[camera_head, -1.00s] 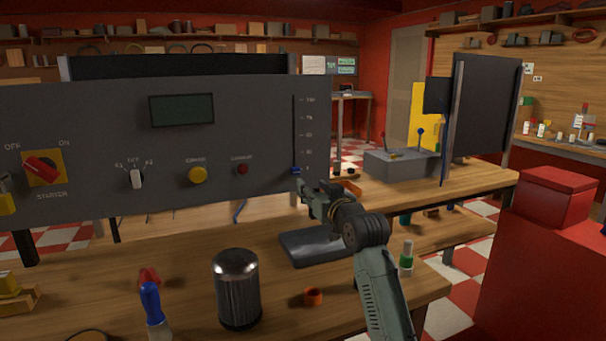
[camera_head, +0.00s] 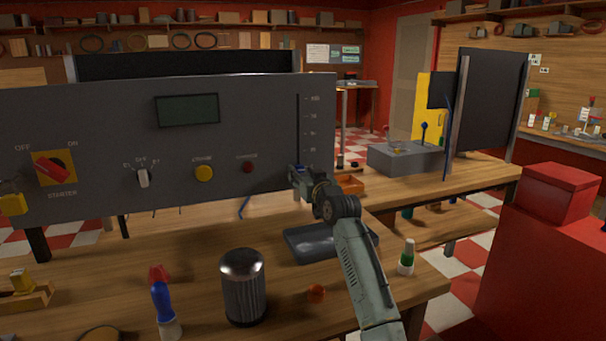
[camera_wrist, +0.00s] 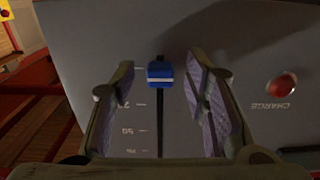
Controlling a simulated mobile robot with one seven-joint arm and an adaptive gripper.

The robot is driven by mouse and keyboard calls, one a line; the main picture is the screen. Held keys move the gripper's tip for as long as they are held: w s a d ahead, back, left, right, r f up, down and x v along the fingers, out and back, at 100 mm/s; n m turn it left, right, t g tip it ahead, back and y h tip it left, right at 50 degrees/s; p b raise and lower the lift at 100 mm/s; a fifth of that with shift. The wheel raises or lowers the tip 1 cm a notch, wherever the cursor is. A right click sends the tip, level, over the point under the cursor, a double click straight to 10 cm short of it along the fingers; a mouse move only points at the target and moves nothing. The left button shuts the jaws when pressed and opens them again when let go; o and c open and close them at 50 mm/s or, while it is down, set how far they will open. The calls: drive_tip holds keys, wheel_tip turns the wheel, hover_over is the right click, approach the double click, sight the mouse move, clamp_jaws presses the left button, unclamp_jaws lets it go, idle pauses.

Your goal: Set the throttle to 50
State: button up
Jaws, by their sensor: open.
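The throttle is a vertical slot (camera_head: 298,130) with a printed scale at the right end of the grey panel in the head view. Its blue knob with a white line shows in the wrist view (camera_wrist: 160,73), level with the lowest scale mark, where the picture is upside down. My gripper (camera_wrist: 161,68) is open, one finger on each side of the knob, with visible gaps to it. In the head view my gripper (camera_head: 294,174) is at the slot's lower end and hides the knob. Whether the fingertips touch the panel I cannot tell.
The red charge button (camera_wrist: 281,86) is beside the slot. The panel (camera_head: 110,115) also carries a yellow button (camera_head: 204,173), a small switch (camera_head: 143,178) and a red starter switch (camera_head: 52,170). A dark tray (camera_head: 300,243) and a metal canister (camera_head: 243,285) are on the bench below.

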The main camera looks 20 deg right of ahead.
drive_tip(key=shift+c, duration=0.4)
clamp_jaws()
idle(0.4)
